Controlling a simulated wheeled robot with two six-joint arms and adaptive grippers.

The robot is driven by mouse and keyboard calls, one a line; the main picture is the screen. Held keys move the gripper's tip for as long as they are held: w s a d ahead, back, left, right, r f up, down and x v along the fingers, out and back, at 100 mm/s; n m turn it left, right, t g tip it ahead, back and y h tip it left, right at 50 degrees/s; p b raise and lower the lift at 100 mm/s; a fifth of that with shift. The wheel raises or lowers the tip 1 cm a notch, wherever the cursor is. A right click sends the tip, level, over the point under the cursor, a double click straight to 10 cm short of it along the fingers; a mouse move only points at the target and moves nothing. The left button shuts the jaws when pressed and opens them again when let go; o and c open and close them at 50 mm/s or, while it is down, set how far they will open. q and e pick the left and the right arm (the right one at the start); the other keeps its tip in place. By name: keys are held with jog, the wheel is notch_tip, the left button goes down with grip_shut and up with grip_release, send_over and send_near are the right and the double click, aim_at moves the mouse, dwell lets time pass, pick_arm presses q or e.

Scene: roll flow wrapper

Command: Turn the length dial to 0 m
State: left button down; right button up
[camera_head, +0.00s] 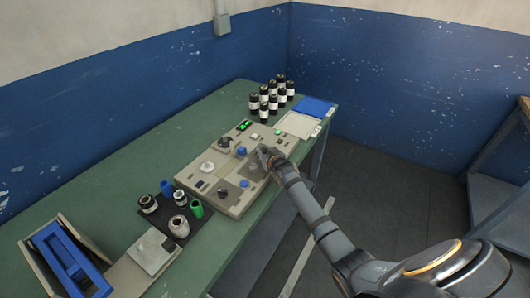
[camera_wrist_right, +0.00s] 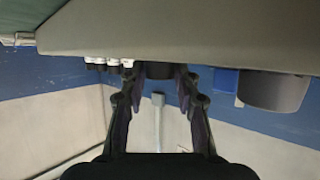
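A beige control panel (camera_head: 213,194) lies on the green table and carries several knobs and buttons. They include a dark knob (camera_head: 224,142), a white round knob (camera_head: 207,168) and a blue knob (camera_head: 241,150). No readable label shows which is the length dial. My right gripper (camera_head: 264,156) is low over the panel's right part and hides what lies under it. In the right wrist view my right gripper (camera_wrist_right: 156,76) is open, with a dark round knob (camera_wrist_right: 158,70) between its fingertips; contact cannot be told. My left gripper is not in view.
Several black-and-white bottles (camera_head: 271,98) stand behind the panel, beside a blue tray (camera_head: 314,107). A dark mat (camera_head: 176,229) with small cylinders and a blue-framed holder (camera_head: 68,258) are at the left. A wide grey cylinder (camera_wrist_right: 273,92) shows in the right wrist view.

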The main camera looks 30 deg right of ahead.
grip_shut()
jog(key=shift+d, duration=0.1)
jog(key=shift+n+y, duration=0.4)
jog(key=shift+d+f+n+y+b, duration=0.15)
jog(key=shift+n+y+b, duration=0.15)
jog(key=shift+y+b, duration=0.1)
pick_arm(q)
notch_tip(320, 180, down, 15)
jog(key=b, duration=1.4)
pick_arm(e)
jog(key=n+y, duration=0.1)
jog(key=y, duration=0.1)
jog(key=n+y, duration=0.3)
jog(key=n, duration=0.1)
jog(key=shift+w+d+f+g+y, duration=0.1)
jog(key=shift+d+f+g+y, duration=0.2)
jog(key=shift+y, duration=0.1)
jog(key=n+y+b, duration=0.1)
jog(key=b, duration=0.1)
jog(key=shift+r+g+b, duration=0.35)
jog(key=shift+g, duration=0.05)
jog(key=shift+n+y, duration=0.3)
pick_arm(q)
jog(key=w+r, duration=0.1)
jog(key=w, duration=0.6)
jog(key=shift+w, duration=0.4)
pick_arm(e)
jog(key=shift+r, duration=0.1)
